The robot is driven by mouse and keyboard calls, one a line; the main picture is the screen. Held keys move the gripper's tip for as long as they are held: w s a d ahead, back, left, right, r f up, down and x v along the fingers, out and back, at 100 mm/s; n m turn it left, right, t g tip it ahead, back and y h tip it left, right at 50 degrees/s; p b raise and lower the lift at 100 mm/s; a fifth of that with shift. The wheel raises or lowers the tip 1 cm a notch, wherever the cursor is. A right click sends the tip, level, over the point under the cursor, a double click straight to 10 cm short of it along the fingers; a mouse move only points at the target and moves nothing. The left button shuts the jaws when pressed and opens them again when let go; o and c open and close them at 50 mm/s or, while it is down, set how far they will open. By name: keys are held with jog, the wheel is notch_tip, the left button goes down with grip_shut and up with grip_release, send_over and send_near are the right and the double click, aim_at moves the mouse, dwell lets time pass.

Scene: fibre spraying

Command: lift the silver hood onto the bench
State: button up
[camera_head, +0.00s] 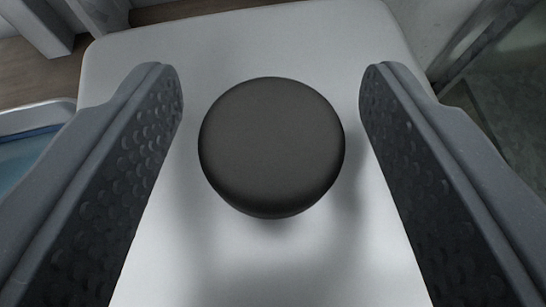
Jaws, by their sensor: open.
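A large light silver-white surface with rounded corners, which looks like the hood (200,260), fills the middle of the view. A round dark grey knob (271,145) stands up from it near the centre. My gripper (271,100) is open, with one textured finger on the left and one on the right. The knob is between the two fingers, with a clear gap on each side. Neither finger appears to touch it. The near end of the hood runs out of the bottom of the view. No bench can be made out for certain.
A blue-lined container with a pale rim (35,115) shows at the left edge. Brown floor (40,72) and pale upright parts (40,25) are at the upper left. A glassy panel with a grey frame (510,80) is at the right.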

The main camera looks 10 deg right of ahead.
grip_shut()
